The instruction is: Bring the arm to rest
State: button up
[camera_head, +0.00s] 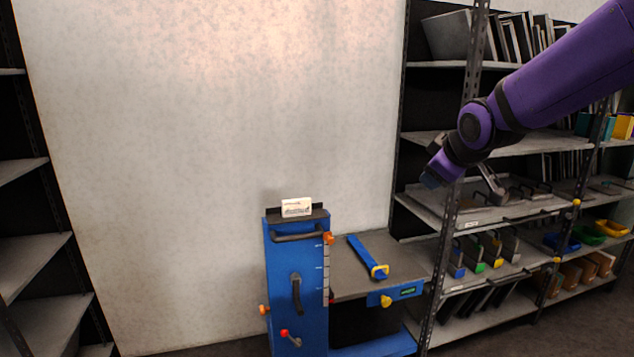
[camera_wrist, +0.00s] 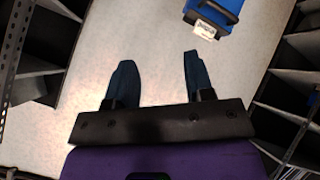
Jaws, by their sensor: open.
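My purple arm (camera_head: 555,70) reaches in from the upper right of the head view, bent at a dark joint in front of the right shelving. My gripper (camera_wrist: 157,62) shows in the wrist view with its two dark fingers apart and nothing between them. In the head view the arm's end hangs in front of the shelf, and the fingers are hard to make out there. The blue machine (camera_head: 283,262) stands below and to the left of the arm, apart from it. It also shows in the wrist view (camera_wrist: 222,14), beyond the right finger.
A grey table (camera_head: 345,285) with a blue, yellow-ended tool (camera_head: 367,257) joins the machine. A white card (camera_head: 297,207) stands on the machine's top. Right shelving (camera_head: 440,138) holds trays, handled dies and bins. Left shelving (camera_head: 35,255) looks mostly empty. The pale wall (camera_head: 200,130) between them is bare.

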jog(key=s+d+m+g, duration=0.1)
jog(key=s+d+m, duration=0.1)
jog(key=s, duration=0.8)
jog(key=s+d+m+g, duration=0.2)
jog(key=s+m, duration=0.2)
jog(key=s, duration=0.6)
jog(key=s+d+m+g+h, duration=0.1)
jog(key=s+d+m, duration=0.1)
jog(key=s, duration=0.8)
jog(key=shift+s+d+r+m, duration=0.15)
jog(key=shift+s+r+m, duration=0.05)
jog(key=shift+m, duration=0.6)
jog(key=shift+c, duration=0.4)
